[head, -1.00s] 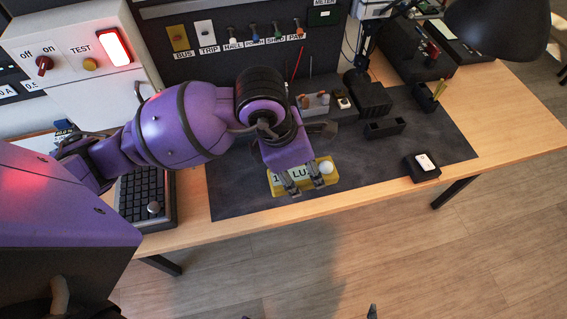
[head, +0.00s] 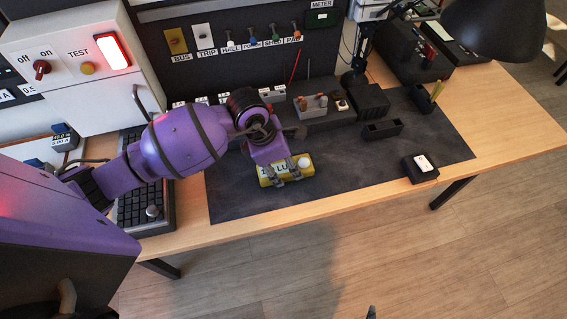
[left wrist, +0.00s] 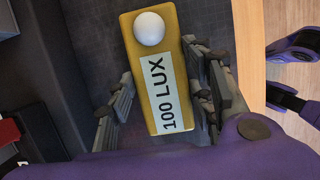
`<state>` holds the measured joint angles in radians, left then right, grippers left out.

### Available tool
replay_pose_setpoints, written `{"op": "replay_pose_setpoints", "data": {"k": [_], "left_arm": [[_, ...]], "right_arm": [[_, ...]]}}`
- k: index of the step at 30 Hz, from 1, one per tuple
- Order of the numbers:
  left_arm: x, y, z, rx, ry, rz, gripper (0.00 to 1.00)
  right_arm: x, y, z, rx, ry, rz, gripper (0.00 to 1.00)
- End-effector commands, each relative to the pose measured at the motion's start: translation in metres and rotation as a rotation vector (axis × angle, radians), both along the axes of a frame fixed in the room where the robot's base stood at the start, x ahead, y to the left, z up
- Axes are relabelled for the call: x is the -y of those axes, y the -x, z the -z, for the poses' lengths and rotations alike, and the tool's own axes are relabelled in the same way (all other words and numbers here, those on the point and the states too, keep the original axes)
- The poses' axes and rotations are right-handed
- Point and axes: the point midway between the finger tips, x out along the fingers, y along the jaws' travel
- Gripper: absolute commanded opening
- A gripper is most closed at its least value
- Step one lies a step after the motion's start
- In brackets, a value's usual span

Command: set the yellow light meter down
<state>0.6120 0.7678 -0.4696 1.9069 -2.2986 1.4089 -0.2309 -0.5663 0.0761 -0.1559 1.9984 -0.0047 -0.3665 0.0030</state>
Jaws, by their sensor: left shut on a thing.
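The yellow light meter (head: 268,179), with a white dome at one end, is at the left part of the dark mat (head: 330,182) in the head view. In the left wrist view the meter (left wrist: 140,62) shows its "100 LUX" label between the fingers. My left gripper (head: 282,172) is shut on the meter, one finger on each long side. I cannot tell whether the meter touches the mat or hangs just above it.
A small black box with a white top (head: 421,168) sits at the mat's right. A black tray (head: 382,129) and a grey holder (head: 312,110) stand behind. A keyboard-like panel (head: 133,208) lies left of the mat. The mat's middle is clear.

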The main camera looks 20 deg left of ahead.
Motion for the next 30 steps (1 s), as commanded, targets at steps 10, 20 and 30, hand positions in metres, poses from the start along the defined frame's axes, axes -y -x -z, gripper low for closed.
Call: {"op": "replay_pose_setpoints", "data": {"k": [10, 20, 30], "left_arm": [[0.0, 0.0, 0.003, -0.001, -0.001, 0.0, 0.53], [0.0, 0.0, 0.002, 0.001, -0.001, 0.0, 0.67], [-0.008, 0.003, -0.028, 0.004, -0.003, 0.0, 0.67]], "right_arm": [[-0.001, -0.002, 0.001, 0.003, -0.001, -0.002, 0.4], [0.001, 0.006, 0.003, -0.01, 0.001, 0.001, 0.4], [0.002, 0.007, 0.001, -0.011, 0.001, 0.004, 0.4]]}}
